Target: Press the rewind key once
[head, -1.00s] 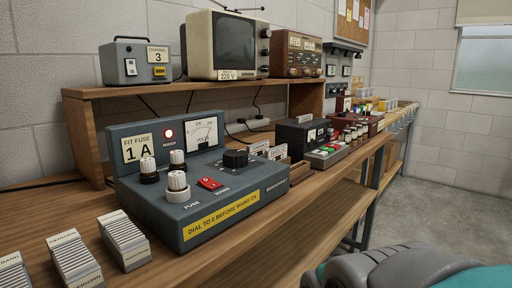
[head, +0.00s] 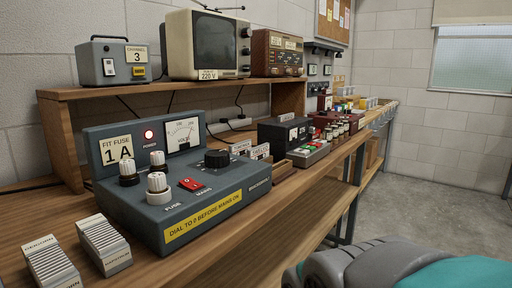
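No key that I can read as "rewind" shows. A small grey unit with coloured keys (head: 311,152), green and red among them, sits on the bench in mid-picture, in front of a dark box with a meter (head: 284,134). Its key labels are too small to read, so I cannot tell whether one is the rewind key. My gripper is not in view. Only a grey and teal part of my own body shows at the bottom right, apart from the bench.
A blue-grey power unit (head: 213,207) with knobs and a red switch stands on the near bench. Ribbed blocks (head: 104,244) lie to its left. A shelf (head: 150,89) holds a television (head: 207,45), a radio (head: 277,52) and a grey box (head: 112,62). Floor (head: 430,190) at right is clear.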

